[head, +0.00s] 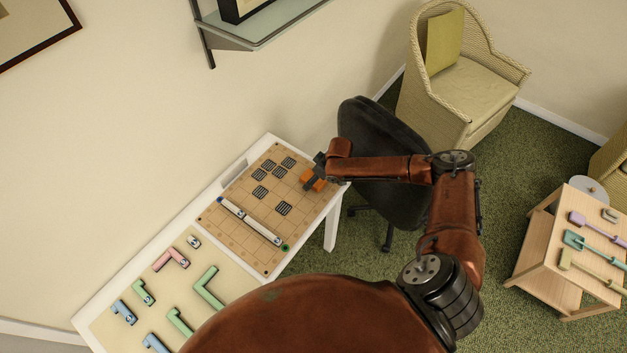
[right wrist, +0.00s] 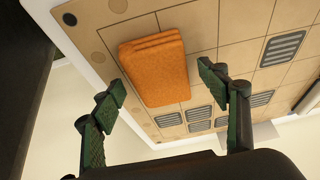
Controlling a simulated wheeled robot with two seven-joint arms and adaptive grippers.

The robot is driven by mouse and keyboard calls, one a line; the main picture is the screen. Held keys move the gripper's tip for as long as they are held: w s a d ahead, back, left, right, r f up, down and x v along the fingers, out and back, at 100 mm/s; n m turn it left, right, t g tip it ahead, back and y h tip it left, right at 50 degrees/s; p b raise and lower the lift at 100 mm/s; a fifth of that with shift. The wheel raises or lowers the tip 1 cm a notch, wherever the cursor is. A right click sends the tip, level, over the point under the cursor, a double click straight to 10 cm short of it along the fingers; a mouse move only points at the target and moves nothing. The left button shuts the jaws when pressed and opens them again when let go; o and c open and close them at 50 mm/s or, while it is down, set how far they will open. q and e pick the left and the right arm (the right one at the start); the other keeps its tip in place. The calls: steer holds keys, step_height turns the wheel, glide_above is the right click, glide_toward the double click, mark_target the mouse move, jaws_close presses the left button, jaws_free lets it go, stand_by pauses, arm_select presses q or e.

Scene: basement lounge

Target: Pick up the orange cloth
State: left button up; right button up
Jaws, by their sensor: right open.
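The orange cloth (head: 314,183) is a small folded pad on the tan gridded board (head: 232,240), near the right end of the white table. In the right wrist view the cloth (right wrist: 155,68) lies flat on the board, just beyond the fingertips and between their lines. My right gripper (right wrist: 165,90) is open and empty, its two fingers spread to either side of the cloth. In the head view my right gripper (head: 318,165) is at the cloth and covers part of it. Whether the fingers touch the cloth I cannot tell. My left gripper does not show.
Dark slotted tiles (head: 284,208) and a white bar (head: 250,222) are on the board. Colored L-shaped pieces (head: 208,288) lie on the white table (head: 95,300). A black office chair (head: 365,125) stands beside the table. A wooden side table (head: 545,262) with garden tools is at right.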

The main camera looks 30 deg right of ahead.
steer(key=shift+f, duration=0.2)
stand_by(0.6)
steer(key=shift+c, duration=0.4)
steer(key=c, duration=1.2)
